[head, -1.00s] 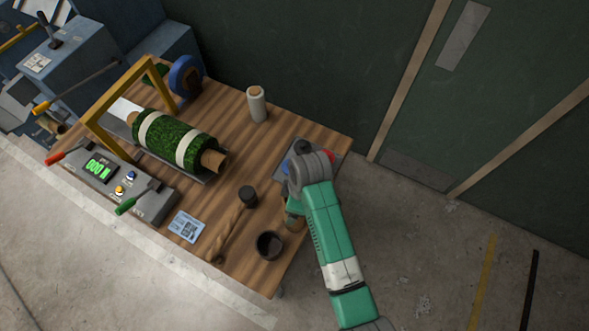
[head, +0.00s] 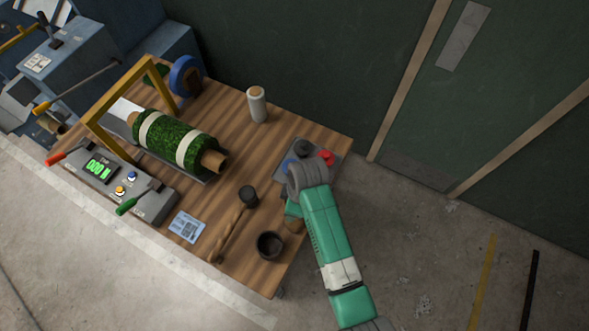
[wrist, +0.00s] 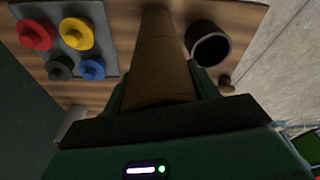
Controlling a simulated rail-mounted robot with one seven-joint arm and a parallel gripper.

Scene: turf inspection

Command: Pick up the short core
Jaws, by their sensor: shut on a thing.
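The short core (wrist: 160,55) is a brown cardboard tube. In the wrist view it runs lengthwise from my gripper toward the top of the picture. My gripper (wrist: 160,82) has a green finger on each side of the tube and is shut on it. The arm hides the fingers there. I cannot tell whether the core touches the table.
A grey plate with coloured knobs (head: 325,157) lies near the grip. A dark cup (head: 271,245), a black-headed mallet (head: 248,196) and a blue card (head: 187,227) lie nearby. A strapped turf roll (head: 177,141) and a wrapped roll (head: 257,104) stand farther back on the wooden table (head: 225,120).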

